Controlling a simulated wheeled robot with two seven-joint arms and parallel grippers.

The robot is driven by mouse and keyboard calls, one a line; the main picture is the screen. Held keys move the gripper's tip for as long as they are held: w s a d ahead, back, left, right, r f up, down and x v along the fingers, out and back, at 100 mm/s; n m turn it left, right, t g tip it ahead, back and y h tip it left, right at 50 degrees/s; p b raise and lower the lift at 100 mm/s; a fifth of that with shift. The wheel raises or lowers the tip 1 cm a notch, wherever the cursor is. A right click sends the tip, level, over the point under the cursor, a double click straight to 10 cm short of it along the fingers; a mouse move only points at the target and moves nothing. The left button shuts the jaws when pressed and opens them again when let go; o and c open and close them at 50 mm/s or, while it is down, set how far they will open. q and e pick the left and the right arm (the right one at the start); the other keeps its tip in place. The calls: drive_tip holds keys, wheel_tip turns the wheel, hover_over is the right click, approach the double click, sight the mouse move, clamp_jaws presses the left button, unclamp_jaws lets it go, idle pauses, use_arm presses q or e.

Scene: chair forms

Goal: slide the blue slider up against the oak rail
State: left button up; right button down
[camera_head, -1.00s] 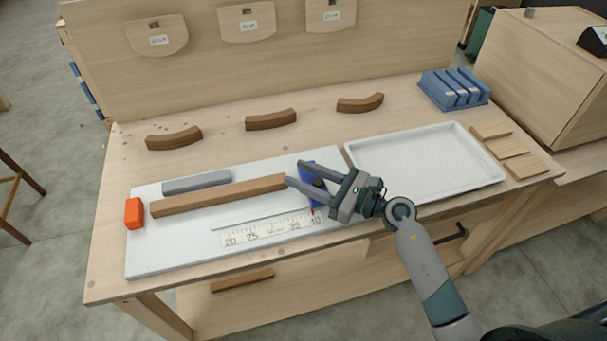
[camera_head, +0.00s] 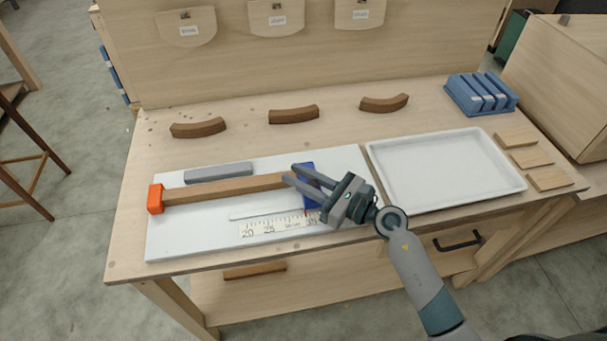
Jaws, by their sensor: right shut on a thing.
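The oak rail (camera_head: 225,189) lies lengthwise on the white board (camera_head: 185,240). Its left end meets the orange stop block (camera_head: 156,199). The blue slider (camera_head: 309,171) stands at the rail's right end, with a red pointer by the printed scale (camera_head: 275,226). My right gripper (camera_head: 292,174) comes in from the right over the slider, its fingers on either side of the slider's grip, shut on it. The fingers partly hide the slider and the rail's right end, so I cannot tell whether the two touch. My left gripper is out of view.
A grey bar (camera_head: 218,172) lies behind the rail. An empty white tray (camera_head: 440,175) is to the right of the board. Curved brown pieces (camera_head: 293,114) lie behind, with a blue rack (camera_head: 481,94) and small wooden slabs (camera_head: 530,158) at the right.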

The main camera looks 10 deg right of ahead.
drive_tip(key=c, duration=1.5)
unclamp_jaws()
drive_tip(key=shift+c, duration=0.2)
drive_tip(key=shift+s+d, duration=0.1)
drive_tip(key=shift+s+d+f+b, duration=0.15)
drive_tip(key=shift+s+d+b, duration=0.15)
drive_tip(key=shift+s+d, duration=0.1)
use_arm(q)
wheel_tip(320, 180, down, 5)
drive_tip(key=b, duration=0.4)
use_arm(e)
drive_tip(key=v, duration=1)
drive_tip(key=shift+s+d+f, duration=0.1)
drive_tip(key=shift+s+d, duration=0.15)
drive_tip(key=shift+d, duration=0.05)
drive_tip(key=b+v, duration=0.1)
drive_tip(key=v, duration=0.3)
drive_tip(key=shift+s+d+b, duration=0.1)
drive_tip(key=shift+s+b, duration=0.05)
drive_tip(key=shift+b, duration=0.25)
drive_tip(key=shift+s+d+r, duration=0.25)
drive_tip(key=shift+s+d, duration=0.05)
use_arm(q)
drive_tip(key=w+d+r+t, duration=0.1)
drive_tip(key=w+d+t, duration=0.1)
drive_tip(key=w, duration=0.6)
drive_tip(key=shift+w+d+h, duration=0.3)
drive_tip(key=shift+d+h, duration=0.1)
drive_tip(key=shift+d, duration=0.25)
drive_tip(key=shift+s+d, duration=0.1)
